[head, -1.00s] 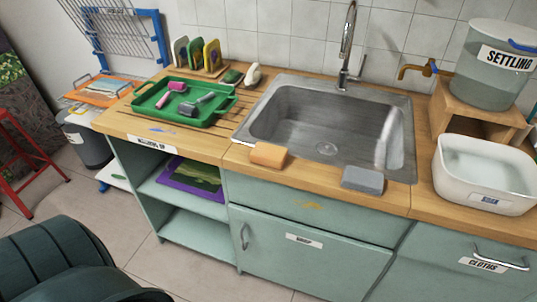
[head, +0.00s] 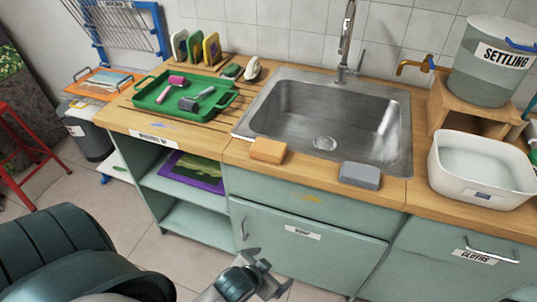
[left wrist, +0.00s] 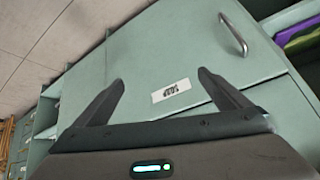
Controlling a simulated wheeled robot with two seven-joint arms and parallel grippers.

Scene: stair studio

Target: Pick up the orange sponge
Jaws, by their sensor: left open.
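The orange sponge (head: 268,150) lies on the front edge of the wooden counter, just in front of the sink. My left gripper (head: 270,276) is low at the bottom of the head view, below counter height, in front of the cabinet door and well below the sponge. In the left wrist view its two fingers (left wrist: 165,92) are spread with nothing between them, facing the green cabinet front. The sponge does not show in the left wrist view. My right gripper does not show.
A grey sponge (head: 360,175) lies right of the orange one. Behind is the steel sink (head: 325,120). A green tray (head: 184,99) with rollers is at left, a white tub (head: 482,170) at right. The cabinet door has a handle (left wrist: 233,34).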

